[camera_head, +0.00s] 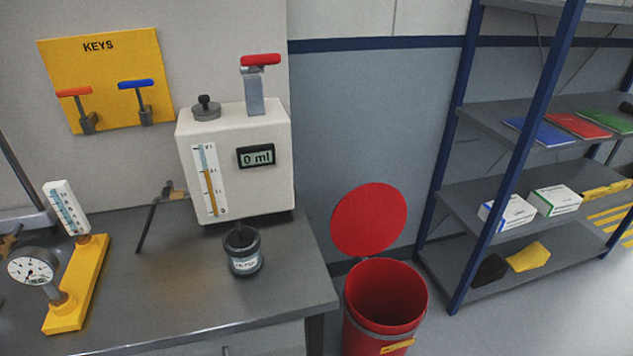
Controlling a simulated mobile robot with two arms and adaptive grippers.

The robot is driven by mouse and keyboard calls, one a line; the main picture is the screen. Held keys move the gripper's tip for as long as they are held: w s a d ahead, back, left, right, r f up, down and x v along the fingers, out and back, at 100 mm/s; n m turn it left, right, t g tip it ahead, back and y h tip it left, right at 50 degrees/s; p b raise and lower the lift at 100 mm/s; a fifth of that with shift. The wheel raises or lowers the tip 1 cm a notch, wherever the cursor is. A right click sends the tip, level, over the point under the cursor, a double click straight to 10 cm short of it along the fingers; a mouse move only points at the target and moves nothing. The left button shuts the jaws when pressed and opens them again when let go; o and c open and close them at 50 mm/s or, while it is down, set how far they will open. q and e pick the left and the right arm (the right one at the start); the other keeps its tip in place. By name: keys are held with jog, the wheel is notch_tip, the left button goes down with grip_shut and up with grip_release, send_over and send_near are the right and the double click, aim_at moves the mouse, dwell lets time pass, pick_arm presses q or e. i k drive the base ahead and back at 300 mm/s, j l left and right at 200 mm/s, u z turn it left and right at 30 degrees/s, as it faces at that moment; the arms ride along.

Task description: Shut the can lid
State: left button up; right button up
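A red can (385,305) stands on the floor to the right of the workbench. Its round red lid (369,220) is open and stands nearly upright behind the can's mouth. The can's mouth is uncovered, and the visible inside looks empty. A grey band and a yellow label are on the can's front. Its lower part is cut off by the frame's bottom edge. Neither of my grippers shows in this view.
The workbench (195,290) holds a white dispenser (270,190), a small dark jar (243,252) and a yellow gauge stand (85,285). A metal shelf unit (480,190) stands right of the can. Open floor lies in front of the shelf.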

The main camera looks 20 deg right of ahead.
aim_at(367, 220)
jog(key=i+l+z, duration=0.15)
jog(key=z, duration=0.8)
